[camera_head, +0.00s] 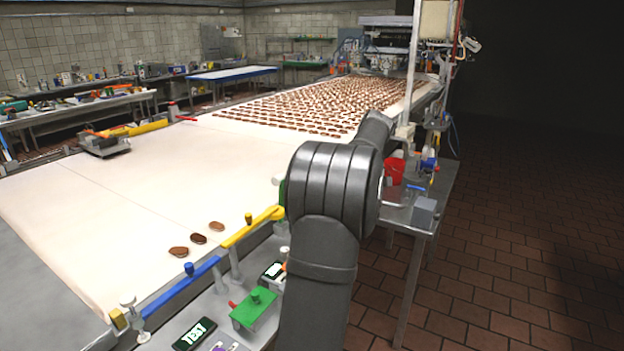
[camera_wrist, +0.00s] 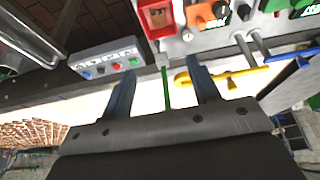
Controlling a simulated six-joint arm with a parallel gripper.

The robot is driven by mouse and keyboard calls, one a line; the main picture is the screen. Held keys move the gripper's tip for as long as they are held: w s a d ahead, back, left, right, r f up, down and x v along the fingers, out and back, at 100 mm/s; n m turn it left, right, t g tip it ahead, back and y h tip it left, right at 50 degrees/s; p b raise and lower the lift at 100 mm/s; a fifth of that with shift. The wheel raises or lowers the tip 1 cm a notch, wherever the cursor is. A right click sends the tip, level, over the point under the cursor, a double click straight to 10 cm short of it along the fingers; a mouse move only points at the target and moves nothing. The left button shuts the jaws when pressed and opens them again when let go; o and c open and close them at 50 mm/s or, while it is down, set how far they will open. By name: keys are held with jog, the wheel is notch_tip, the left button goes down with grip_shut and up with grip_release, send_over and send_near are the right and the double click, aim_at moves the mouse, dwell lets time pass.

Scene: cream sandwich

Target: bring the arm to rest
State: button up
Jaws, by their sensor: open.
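My arm rises through the middle of the head view, bent at a large grey joint, with the link beyond it pointing away along the belt's right edge. My gripper is hidden behind my arm in the head view. In the wrist view my gripper (camera_wrist: 160,73) is open, its two dark fingers apart with nothing held between them. Beyond the fingers lie the pale belt edge, a yellow bar (camera_wrist: 215,78) and a control box with coloured buttons (camera_wrist: 108,64).
The white belt (camera_head: 120,210) carries three brown biscuits (camera_head: 198,239) near its front edge and many rows farther back (camera_head: 320,105). Blue (camera_head: 180,287) and yellow rails line its near side. A side table (camera_head: 425,215) with a red container (camera_head: 393,170) stands right. The tiled floor beyond is clear.

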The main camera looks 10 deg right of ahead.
jog(key=x, duration=1.7)
jog(key=shift+f, duration=0.1)
jog(key=shift+r, duration=0.25)
jog(key=v, duration=1.7)
jog(key=x, duration=1.7)
jog(key=shift+f, duration=0.15)
notch_tip(320, 180, up, 6)
jog(key=shift+n, duration=0.4)
jog(key=w+a+r, duration=0.1)
jog(key=a, duration=0.3)
jog(key=w+a+r, duration=0.2)
jog(key=a, duration=0.2)
jog(key=w+a+r, duration=0.1)
jog(key=a+r, duration=0.1)
jog(key=a, duration=0.2)
jog(key=shift+w, duration=0.3)
jog(key=s+a+f, duration=0.1)
jog(key=a+f, duration=0.1)
jog(key=a, duration=1)
jog(key=s+a+f, duration=0.2)
jog(key=a, duration=1.1)
jog(key=shift+f+m, duration=0.35)
jog(key=shift+m, duration=0.05)
